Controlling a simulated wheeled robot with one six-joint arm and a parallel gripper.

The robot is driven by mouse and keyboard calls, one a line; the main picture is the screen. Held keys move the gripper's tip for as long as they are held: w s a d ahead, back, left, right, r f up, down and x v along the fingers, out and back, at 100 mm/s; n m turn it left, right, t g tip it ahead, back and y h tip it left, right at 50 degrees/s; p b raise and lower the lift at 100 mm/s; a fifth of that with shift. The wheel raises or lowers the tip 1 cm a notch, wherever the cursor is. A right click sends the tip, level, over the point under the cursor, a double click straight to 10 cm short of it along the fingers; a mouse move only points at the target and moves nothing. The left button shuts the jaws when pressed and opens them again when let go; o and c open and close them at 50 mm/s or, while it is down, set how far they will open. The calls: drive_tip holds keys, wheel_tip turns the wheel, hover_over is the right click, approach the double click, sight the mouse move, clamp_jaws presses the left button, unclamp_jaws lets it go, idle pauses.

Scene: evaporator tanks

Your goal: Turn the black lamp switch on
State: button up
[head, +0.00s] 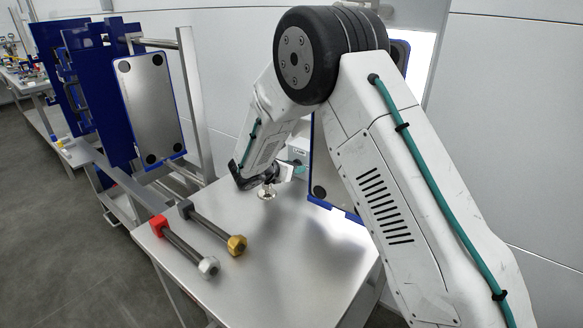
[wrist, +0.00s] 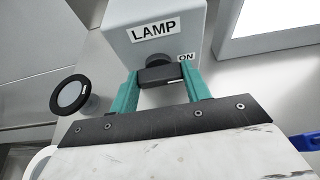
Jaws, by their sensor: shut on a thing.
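The lamp box (wrist: 130,48) is light grey, with a "LAMP" label and a smaller "ON" label on its face in the wrist view. The black lamp switch (wrist: 165,74) sits below the "LAMP" label, with "ON" at its upper right. My gripper (wrist: 163,78) has its two green fingers closed on either side of the switch's grip. The grip lies nearly level across the picture between them. In the head view my gripper (head: 286,170) is low over the table, in front of the mostly hidden lamp box (head: 299,153). The switch cannot be made out there.
A round black-rimmed part (wrist: 71,96) stands left of the fingers in the wrist view. A bright white panel (wrist: 272,20) is at upper right. In the head view, two bolt-like tools (head: 185,248) (head: 215,229) lie on the metal table (head: 270,265). A blue-framed plate (head: 150,105) stands at left.

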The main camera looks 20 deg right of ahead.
drive_tip(key=o, duration=1)
drive_tip(key=shift+c, duration=0.2)
drive_tip(key=shift+a, duration=0.15)
drive_tip(key=v, duration=0.7)
drive_tip(key=shift+s+a+r, duration=0.1)
drive_tip(key=shift+s+a, duration=0.1)
